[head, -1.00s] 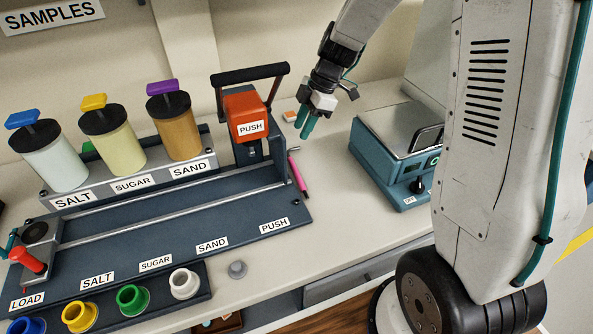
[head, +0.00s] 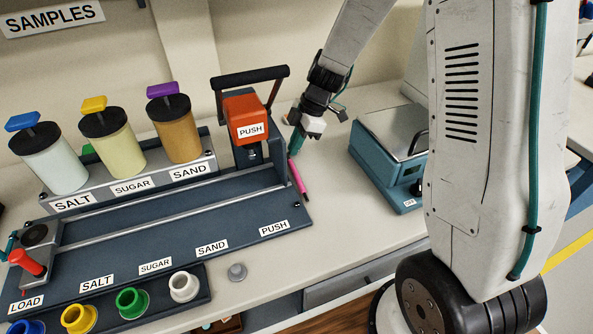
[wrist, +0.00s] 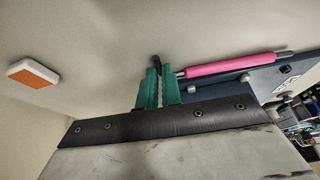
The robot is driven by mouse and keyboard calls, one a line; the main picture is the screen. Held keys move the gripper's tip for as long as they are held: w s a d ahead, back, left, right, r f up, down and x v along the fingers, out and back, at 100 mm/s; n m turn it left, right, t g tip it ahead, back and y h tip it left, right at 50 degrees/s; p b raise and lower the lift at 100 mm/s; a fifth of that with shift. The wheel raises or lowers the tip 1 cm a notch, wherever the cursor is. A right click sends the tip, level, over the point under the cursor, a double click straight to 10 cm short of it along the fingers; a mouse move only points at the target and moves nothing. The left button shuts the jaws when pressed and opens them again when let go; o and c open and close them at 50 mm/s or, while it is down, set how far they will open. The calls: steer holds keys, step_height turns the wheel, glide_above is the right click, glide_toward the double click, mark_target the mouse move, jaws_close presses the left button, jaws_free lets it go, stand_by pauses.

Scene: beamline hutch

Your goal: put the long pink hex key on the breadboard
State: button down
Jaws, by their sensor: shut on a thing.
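The long pink hex key (head: 299,179) lies beside the right end of the dark blue dispenser base, in line with the picture's depth. It also shows in the wrist view (wrist: 230,66), its pink sleeve running right from my fingers. My gripper (head: 295,143) is at its far end, with teal fingers pointing down. In the wrist view, my gripper (wrist: 158,88) is shut on the bare dark end of the key, beside the sleeve. I cannot tell whether the key touches the table. I cannot make out a breadboard in either view.
The dispenser (head: 170,225) with several jars and an orange PUSH block (head: 246,112) stands close left of my gripper. A teal scale (head: 375,160) stands to the right. An orange-and-white block (wrist: 33,74) lies nearby.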

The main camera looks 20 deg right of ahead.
steer(key=shift+r, duration=0.55)
steer(key=r, duration=0.1)
steer(key=s+r, duration=0.1)
steer(key=shift+r, duration=0.3)
steer(key=s, duration=0.5)
steer(key=s+r, duration=0.1)
steer(key=s, duration=0.8)
steer(key=shift+s+a+r, duration=0.15)
steer(key=shift+s, duration=0.4)
